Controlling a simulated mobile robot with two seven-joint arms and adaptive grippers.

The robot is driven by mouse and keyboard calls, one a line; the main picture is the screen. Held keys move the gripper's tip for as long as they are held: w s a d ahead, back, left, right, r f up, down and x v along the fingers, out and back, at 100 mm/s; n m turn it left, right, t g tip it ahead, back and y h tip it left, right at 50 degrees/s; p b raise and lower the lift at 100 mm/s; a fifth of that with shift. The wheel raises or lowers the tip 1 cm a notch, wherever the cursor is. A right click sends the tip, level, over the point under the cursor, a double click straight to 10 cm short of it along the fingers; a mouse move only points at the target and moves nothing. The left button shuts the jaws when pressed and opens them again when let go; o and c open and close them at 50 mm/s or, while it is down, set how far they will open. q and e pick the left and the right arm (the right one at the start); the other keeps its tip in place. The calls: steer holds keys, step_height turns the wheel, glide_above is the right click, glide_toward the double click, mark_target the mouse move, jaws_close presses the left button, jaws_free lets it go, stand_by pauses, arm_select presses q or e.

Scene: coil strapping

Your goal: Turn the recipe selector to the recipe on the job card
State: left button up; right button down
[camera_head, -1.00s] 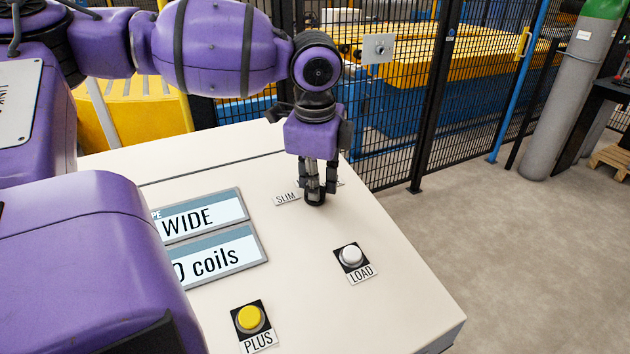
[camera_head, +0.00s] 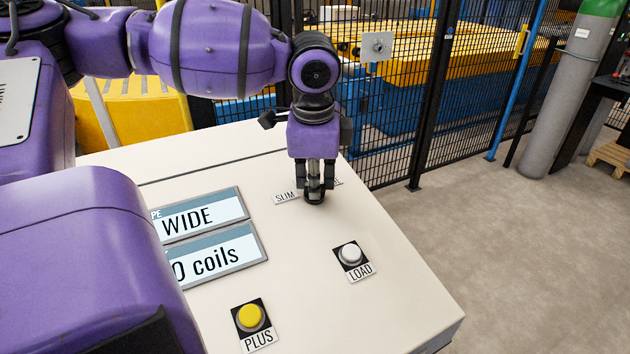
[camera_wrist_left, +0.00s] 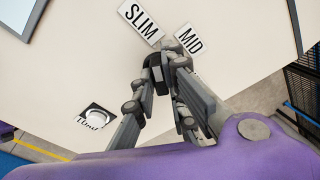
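The recipe selector, a small dark knob (camera_head: 314,198), stands on the sloping cream panel (camera_head: 400,290). My left gripper (camera_head: 314,190) points down at it, its fingertips close on either side. The left wrist view shows the fingers (camera_wrist_left: 164,70) converging on the dark knob (camera_wrist_left: 157,61) and appearing to grip it. The SLIM label (camera_head: 286,198) is left of the knob; the wrist view also shows the MID label (camera_wrist_left: 190,40). Another label behind the gripper is mostly hidden. The upper display (camera_head: 200,217) reads WIDE. No job card is identifiable. My right gripper is out of view.
A white LOAD button (camera_head: 350,254) and a yellow PLUS button (camera_head: 250,318) sit nearer on the panel. The lower display (camera_head: 222,258) ends in "0 coils", its left part hidden by my arm. A black mesh fence (camera_head: 400,120) stands behind the panel.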

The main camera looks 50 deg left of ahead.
mark_target(314, 210)
arm_select(q)
steer(key=o, duration=0.4)
steer(key=shift+s+d+r, duration=0.1)
steer(key=shift+d+r, duration=0.1)
steer(key=shift+r, duration=0.5)
step_height(314, 210, up, 10)
steer(key=s+d, duration=0.1)
steer(key=shift+s+r, duration=0.25)
steer(key=shift+d+f, duration=0.1)
